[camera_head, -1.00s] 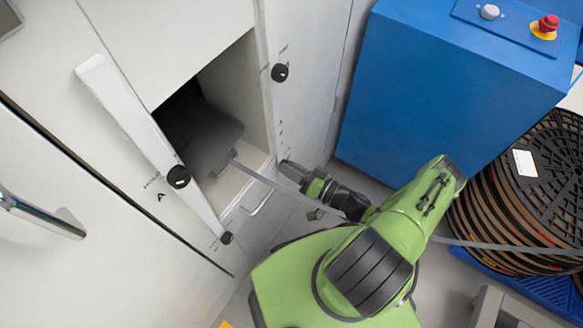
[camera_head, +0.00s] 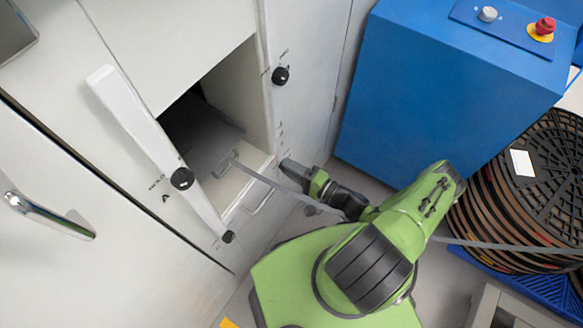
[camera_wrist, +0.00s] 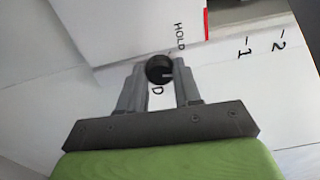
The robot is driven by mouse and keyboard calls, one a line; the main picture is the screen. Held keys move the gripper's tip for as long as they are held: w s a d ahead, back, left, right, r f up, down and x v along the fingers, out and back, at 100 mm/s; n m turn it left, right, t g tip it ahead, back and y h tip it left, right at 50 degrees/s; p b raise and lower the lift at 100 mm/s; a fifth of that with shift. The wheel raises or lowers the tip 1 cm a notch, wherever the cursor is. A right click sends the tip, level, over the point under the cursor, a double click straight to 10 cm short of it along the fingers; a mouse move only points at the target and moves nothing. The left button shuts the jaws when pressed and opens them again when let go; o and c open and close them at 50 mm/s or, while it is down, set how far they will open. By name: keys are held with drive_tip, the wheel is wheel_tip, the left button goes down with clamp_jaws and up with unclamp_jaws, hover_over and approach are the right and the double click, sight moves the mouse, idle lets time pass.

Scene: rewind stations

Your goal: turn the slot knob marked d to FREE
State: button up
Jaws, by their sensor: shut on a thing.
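The knob marked D (camera_wrist: 159,68) is a round black knob on a white panel, seen in the wrist view between my fingers. A D is printed just below it and HOLD above it to the right. A small pale mark shows on the right part of its face; no FREE label is readable. My gripper (camera_wrist: 160,88) is shut on this knob, one grey finger on each side.
A knob marked A (camera_head: 182,178) and two more black knobs (camera_head: 280,75) (camera_head: 228,237) sit on the white station. A grey strap (camera_head: 258,178) runs from the open bay past my arm toward stacked reels (camera_head: 535,190). A blue cabinet (camera_head: 445,90) stands behind my arm.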

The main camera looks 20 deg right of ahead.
drive_tip(key=m, duration=0.6)
drive_tip(key=shift+m, duration=0.4)
idle(0.4)
drive_tip(key=o, duration=1)
drive_tip(key=shift+o, duration=0.2)
drive_tip(key=shift+d, duration=0.1)
